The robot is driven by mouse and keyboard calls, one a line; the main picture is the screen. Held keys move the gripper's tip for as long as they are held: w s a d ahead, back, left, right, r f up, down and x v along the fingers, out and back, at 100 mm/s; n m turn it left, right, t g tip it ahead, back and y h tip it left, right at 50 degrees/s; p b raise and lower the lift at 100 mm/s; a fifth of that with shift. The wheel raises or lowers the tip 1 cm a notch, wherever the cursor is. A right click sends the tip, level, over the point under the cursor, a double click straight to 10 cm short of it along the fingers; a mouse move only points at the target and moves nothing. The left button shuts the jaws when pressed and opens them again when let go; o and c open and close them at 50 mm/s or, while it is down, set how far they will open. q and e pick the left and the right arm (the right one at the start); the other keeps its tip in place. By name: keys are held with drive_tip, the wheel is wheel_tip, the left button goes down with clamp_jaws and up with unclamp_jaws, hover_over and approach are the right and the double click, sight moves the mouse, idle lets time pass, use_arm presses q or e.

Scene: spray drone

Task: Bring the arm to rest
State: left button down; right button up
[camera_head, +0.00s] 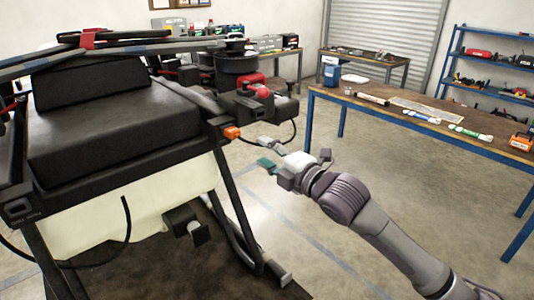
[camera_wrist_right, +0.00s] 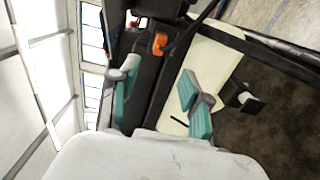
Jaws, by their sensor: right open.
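My right arm comes in from the lower right in the head view. Its gripper (camera_head: 266,154) is open and empty, in the air just right of the drone (camera_head: 110,125). The gripper is close to an orange connector (camera_head: 232,132) on the drone's corner, with a visible gap. In the right wrist view the two teal-padded fingers (camera_wrist_right: 160,98) stand apart with nothing between them. The orange connector (camera_wrist_right: 159,44) shows beyond the fingers there, beside the cream tank (camera_wrist_right: 207,68). My left gripper is not in view.
A wooden workbench (camera_head: 425,116) with blue legs stands at right, holding a blue container (camera_head: 332,75), tubes and an orange device (camera_head: 521,141). A blue shelf (camera_head: 492,67) is behind it. The drone's black leg (camera_head: 238,210) stands left of my arm. Open floor lies between drone and workbench.

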idle(0.3)
